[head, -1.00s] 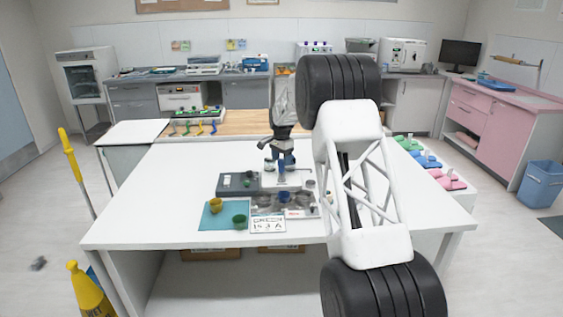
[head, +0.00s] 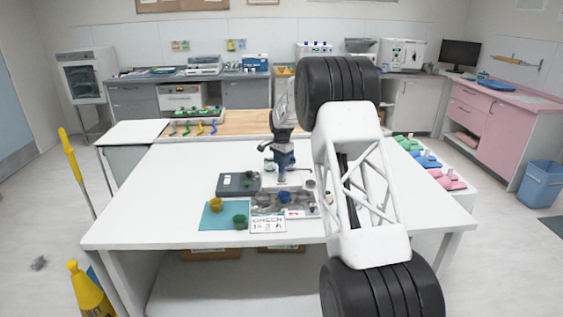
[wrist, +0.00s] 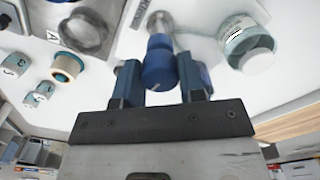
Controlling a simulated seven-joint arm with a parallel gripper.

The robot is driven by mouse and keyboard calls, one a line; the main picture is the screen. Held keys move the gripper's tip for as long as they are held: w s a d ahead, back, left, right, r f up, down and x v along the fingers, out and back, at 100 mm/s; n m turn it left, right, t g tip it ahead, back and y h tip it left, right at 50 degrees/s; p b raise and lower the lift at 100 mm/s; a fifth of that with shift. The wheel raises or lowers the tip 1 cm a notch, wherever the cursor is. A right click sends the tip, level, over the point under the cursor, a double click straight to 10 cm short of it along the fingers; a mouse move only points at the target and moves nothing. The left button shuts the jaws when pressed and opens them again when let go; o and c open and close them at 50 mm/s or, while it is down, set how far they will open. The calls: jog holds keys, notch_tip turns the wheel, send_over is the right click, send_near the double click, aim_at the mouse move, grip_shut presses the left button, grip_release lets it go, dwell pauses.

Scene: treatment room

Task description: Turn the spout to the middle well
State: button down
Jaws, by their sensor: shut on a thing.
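My gripper (wrist: 161,82) is shut on a blue handle (wrist: 158,60) in the wrist view, with one finger on each side of it. A metal stem (wrist: 160,22) runs on from the blue handle; I take this part for the spout. In the head view my gripper (head: 284,163) stands over the back of a metal tray (head: 262,209) on the table. A blue well (head: 285,197) shows near the tray's middle. A round metal well (wrist: 86,33) shows at upper left in the wrist view. Which well the spout faces cannot be told.
A clear jar (wrist: 248,48) stands right of the handle in the wrist view. A dark grey box (head: 238,184) is left of the tray. Yellow (head: 216,204) and green (head: 240,221) cups stand on a teal mat (head: 211,222). A lettered card (head: 267,224) is in front. The white table (head: 160,205) is clear at left.

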jog(key=shift+m, duration=0.4)
jog(key=m, duration=1.1)
jog(key=shift+m, duration=0.3)
jog(key=m, duration=0.4)
jog(key=shift+m, duration=0.3)
jog(key=c, duration=0.7)
grip_release()
